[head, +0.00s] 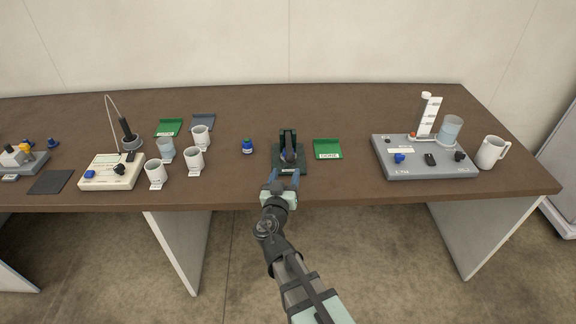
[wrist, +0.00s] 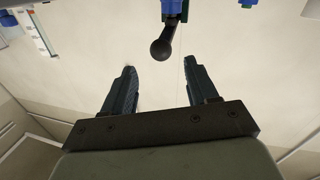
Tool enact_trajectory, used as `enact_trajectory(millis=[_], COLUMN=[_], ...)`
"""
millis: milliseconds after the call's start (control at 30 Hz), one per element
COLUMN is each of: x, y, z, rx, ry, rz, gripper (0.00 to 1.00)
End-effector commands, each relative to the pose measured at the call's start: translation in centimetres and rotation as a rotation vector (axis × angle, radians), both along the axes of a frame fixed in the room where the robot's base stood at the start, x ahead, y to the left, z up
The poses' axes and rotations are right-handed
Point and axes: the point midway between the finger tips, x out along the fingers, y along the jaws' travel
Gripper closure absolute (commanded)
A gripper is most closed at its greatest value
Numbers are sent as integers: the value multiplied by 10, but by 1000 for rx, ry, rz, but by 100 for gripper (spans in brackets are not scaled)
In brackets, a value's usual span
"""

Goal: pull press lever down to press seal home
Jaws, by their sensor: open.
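The press (head: 288,150) is a dark green stand on a dark base at the middle of the table's front part. Its lever (wrist: 162,46) shows in the wrist view as a dark rod with a round knob, at the top centre. My gripper (head: 284,176) is at the front of the press, with its fingers pointing toward it. In the wrist view the gripper (wrist: 160,80) is open and empty, and the knob appears beyond the fingertips, in line with the gap between them. The seal cannot be made out.
A green tray (head: 327,149) is right of the press, and a small blue bottle (head: 247,146) is to its left. Several white cups (head: 194,160) stand farther left. A grey device (head: 425,167) with a clear cylinder stands at the right, beside a white mug (head: 490,152).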

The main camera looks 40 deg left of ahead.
Motion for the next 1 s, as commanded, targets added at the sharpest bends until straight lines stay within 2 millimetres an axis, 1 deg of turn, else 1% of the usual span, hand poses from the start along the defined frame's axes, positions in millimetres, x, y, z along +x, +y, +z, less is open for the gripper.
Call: enact_trajectory(millis=[33,100,300,500,767,867,967,1000], x=[-11,-20,-40,-47,-48,-46,-36,-30], y=[-8,-14,-26,-30,-30,-31,-36,-40], z=[1,1,0,0,0,0,0,3], rx=[0,0,0,0,0,0,0,3], ry=[0,0,0,0,0,0,0,-1], rz=[2,2,0,-1,-1,-4,-20,-31], gripper=[42,42,42,42,42,50,60,64])
